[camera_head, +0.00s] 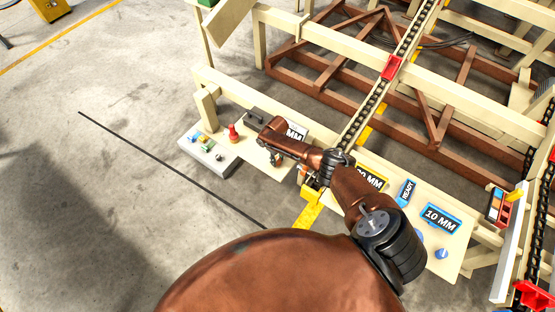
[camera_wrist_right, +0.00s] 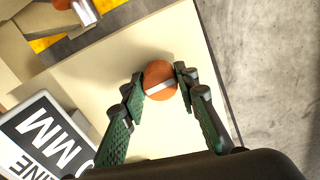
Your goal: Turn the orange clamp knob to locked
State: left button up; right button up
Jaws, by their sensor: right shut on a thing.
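The orange clamp knob (camera_wrist_right: 159,80) is round with a pale stripe across its face and sits over a cream panel in the right wrist view. The stripe runs slightly tilted, rising to the right. My right gripper (camera_wrist_right: 160,85) is shut on the knob, with one green-and-black finger on each side of it. In the head view, my right gripper (camera_head: 276,157) is small and low over the cream board, partly hidden by my own arm. I cannot make out the knob there. My left gripper is not in view.
A grey button box (camera_head: 212,160) and a red knob-like part (camera_head: 233,133) stand left of my gripper. A "10 MM" sign (camera_head: 441,219) and a blue "READY" sign (camera_head: 405,192) lie to the right. A chain conveyor (camera_head: 362,118) runs behind. Bare floor lies to the left.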

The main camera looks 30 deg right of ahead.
jog(key=shift+m, duration=0.5)
jog(key=o, duration=1.1)
jog(key=shift+o, duration=0.2)
notch_tip(320, 180, up, 12)
dwell(0.4)
